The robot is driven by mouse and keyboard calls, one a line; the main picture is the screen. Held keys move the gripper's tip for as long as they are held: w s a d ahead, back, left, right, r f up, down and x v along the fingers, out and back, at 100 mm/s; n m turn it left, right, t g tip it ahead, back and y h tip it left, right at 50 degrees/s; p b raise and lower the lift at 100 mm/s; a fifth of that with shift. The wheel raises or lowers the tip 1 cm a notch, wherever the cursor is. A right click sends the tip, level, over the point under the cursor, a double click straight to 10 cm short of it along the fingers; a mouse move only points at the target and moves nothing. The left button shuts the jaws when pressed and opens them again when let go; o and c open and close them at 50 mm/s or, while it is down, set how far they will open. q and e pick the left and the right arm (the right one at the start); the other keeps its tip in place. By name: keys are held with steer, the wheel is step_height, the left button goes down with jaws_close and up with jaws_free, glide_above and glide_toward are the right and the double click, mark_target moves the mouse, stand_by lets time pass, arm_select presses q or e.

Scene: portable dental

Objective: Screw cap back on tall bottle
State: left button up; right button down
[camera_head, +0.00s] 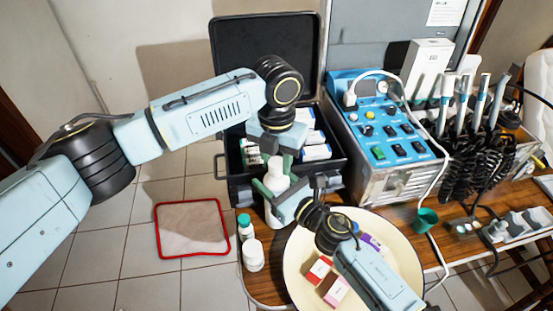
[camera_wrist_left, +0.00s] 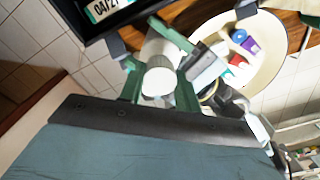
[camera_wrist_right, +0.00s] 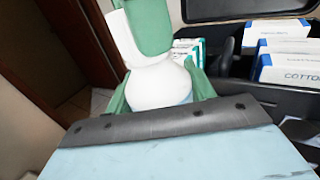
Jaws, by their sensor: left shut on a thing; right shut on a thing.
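The white tall bottle (camera_head: 273,187) is held off the table's left end, by the black case. My right gripper (camera_head: 283,203) is shut on it; the right wrist view shows its rounded white body (camera_wrist_right: 158,86) between green fingers. My left gripper (camera_head: 278,160) is above, shut on the white cap (camera_head: 281,162). In the left wrist view the cap (camera_wrist_left: 159,82) shows as a rounded white end between the green fingers. In the right wrist view a left green finger (camera_wrist_right: 152,25) stands over the bottle. The cap and bottle look close together; whether the threads meet is hidden.
A white bottle (camera_head: 253,255) and a teal-capped bottle (camera_head: 245,226) stand on the wooden table's left end. A cream round tray (camera_head: 296,262) with small boxes lies under my right arm. The open black case (camera_head: 330,176) and blue control unit (camera_head: 385,125) stand behind.

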arm_select(q)
steer(key=m, duration=0.6)
steer(key=o, duration=1)
steer(key=shift+r, duration=0.1)
steer(key=shift+r, duration=2.15)
steer(key=shift+c, duration=0.4)
